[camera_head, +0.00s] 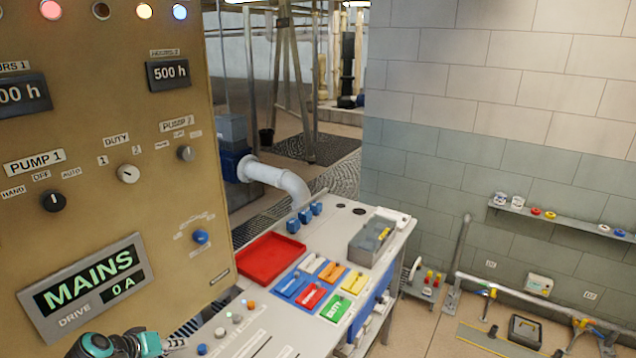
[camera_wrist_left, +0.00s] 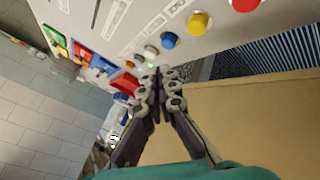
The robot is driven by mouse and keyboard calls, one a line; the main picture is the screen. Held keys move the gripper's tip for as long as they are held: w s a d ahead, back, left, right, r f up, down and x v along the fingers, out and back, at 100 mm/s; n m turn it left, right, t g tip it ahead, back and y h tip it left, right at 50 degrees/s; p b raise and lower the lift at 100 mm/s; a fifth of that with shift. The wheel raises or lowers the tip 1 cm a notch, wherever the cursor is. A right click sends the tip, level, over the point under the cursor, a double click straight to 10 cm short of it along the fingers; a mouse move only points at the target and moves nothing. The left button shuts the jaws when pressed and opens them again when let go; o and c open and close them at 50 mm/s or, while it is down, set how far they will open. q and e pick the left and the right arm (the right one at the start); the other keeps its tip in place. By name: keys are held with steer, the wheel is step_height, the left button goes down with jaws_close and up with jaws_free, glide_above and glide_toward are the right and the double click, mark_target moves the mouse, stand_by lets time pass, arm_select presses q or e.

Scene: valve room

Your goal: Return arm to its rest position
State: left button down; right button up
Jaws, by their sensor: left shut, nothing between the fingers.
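My left gripper (camera_head: 150,344) shows at the bottom left of the head view, in front of the lower edge of the tan control panel (camera_head: 110,150). Its teal wrist is cut off by the frame's bottom edge. In the left wrist view the fingers of my left gripper (camera_wrist_left: 158,78) meet at their tips, shut and empty. Past the fingertips lies the grey console top (camera_wrist_left: 130,25) with yellow, blue and red buttons; I cannot tell whether the tips touch anything. My right gripper is not in view.
The console carries a red tray (camera_head: 271,258), coloured tag blocks (camera_head: 311,297) and a grey box (camera_head: 373,240). A wall shelf (camera_head: 560,221) holds small valve wheels. Parts lie on the floor at the right (camera_head: 525,329).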

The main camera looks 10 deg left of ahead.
arm_select(q)
steer(key=s+d+m+b, duration=0.1)
steer(key=s+d+m, duration=0.1)
steer(key=s+d, duration=0.2)
steer(key=s+d+m+y+b, duration=0.1)
steer(key=s+d, duration=0.4)
steer(key=d, duration=0.6)
steer(key=s+d+m+g+y+b, duration=0.1)
steer(key=s+d+m+b, duration=0.1)
steer(key=s+d, duration=0.2)
steer(key=d, duration=0.3)
steer(key=shift+s+d+r+m+b, duration=0.15)
steer(key=shift+s+d+m+b, duration=0.1)
steer(key=shift+s+m+b, duration=0.05)
